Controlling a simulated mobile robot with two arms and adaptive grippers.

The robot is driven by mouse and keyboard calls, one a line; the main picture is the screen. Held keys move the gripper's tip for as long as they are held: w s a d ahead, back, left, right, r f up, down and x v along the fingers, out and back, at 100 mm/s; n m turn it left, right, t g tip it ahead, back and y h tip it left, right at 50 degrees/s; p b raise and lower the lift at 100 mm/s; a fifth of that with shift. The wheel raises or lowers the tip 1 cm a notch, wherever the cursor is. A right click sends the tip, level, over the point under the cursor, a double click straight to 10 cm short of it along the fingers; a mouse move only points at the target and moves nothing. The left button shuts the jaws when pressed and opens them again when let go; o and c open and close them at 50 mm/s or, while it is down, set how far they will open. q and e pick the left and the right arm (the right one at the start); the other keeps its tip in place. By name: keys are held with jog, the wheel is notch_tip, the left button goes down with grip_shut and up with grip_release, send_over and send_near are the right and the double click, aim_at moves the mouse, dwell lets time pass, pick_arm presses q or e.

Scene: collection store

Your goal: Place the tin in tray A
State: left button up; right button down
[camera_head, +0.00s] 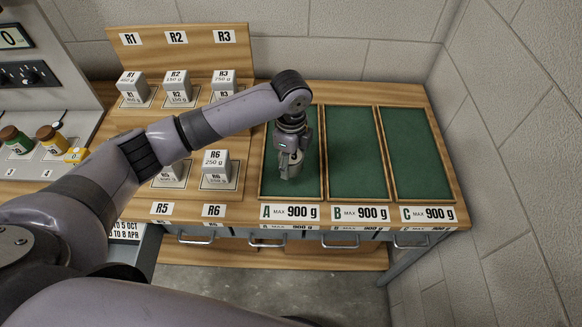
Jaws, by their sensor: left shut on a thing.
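Tray A (307,187) is the left one of three green-lined wooden trays, with a label reading A, max 900 g, at its front edge. My left gripper (290,166) points down over tray A, a little left of its middle. It is shut on a small grey thing, which looks like the tin (291,172). The fingers and wrist hide much of it. I cannot tell whether its bottom touches the tray floor. My right gripper is not in view.
Tray B (357,155) and tray C (417,150) are empty, to the right. Small jars (50,138) stand at far left. A block wall (520,130) closes the right side.

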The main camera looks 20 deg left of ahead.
aim_at(291, 171)
pick_arm(q)
notch_tip(291, 171, down, 4)
jog(key=shift+f+p, duration=0.25)
jog(key=shift+p, duration=0.05)
jog(key=o, duration=0.7)
jog(key=shift+f, duration=0.15)
jog(key=o, duration=0.5)
notch_tip(291, 171, up, 11)
jog(key=shift+b, duration=1.2)
jog(key=shift+r, duration=0.7)
